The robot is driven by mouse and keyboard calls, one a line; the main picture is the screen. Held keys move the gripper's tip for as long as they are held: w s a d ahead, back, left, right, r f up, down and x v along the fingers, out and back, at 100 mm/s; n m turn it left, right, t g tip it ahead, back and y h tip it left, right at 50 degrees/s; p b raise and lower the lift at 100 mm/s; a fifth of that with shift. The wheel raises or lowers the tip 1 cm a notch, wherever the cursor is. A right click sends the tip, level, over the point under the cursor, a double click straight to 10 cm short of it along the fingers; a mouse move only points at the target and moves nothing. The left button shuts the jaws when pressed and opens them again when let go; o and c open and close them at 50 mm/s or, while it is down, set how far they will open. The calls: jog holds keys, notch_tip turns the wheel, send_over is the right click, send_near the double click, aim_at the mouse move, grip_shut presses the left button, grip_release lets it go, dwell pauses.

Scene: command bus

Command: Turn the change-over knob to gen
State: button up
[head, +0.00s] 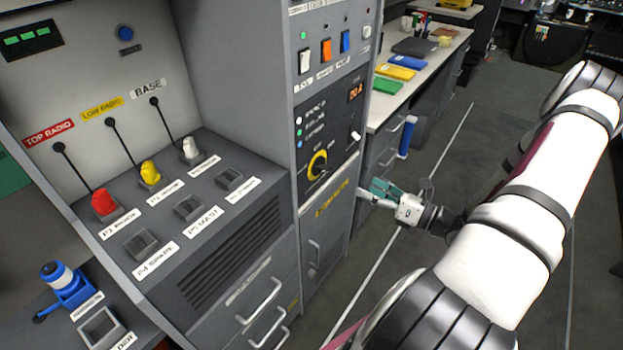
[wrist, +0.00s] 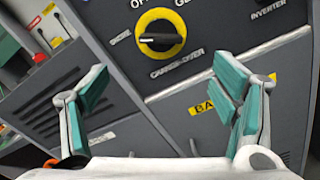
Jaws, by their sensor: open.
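The change-over knob (head: 317,165) is a black knob with a yellow ring on the grey panel front. In the wrist view, the knob (wrist: 160,36) shows its black bar lying nearly level. A small label sits at its left, OFF above, and a partly cut-off GE label at upper right. CHANGE-OVER is written below it. My gripper (head: 384,193) is open and empty, in front of the cabinet and to the right of the knob. In the wrist view, its teal fingers (wrist: 163,86) are spread wide, below the knob and apart from it.
A cabinet door with a yellow label (wrist: 207,104) and a handle (head: 314,254) lies below the knob. A lit orange display (head: 355,92) and switches (head: 326,50) are above. Plugs and sockets fill the left console (head: 215,150). Open floor lies right, beside a desk (head: 440,60).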

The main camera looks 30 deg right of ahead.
aim_at(327, 171)
jog(key=x, duration=1.3)
jog(key=shift+w+a+f, duration=0.1)
jog(key=shift+w+f, duration=0.05)
jog(key=shift+w, duration=0.2)
jog(key=c, duration=1.2)
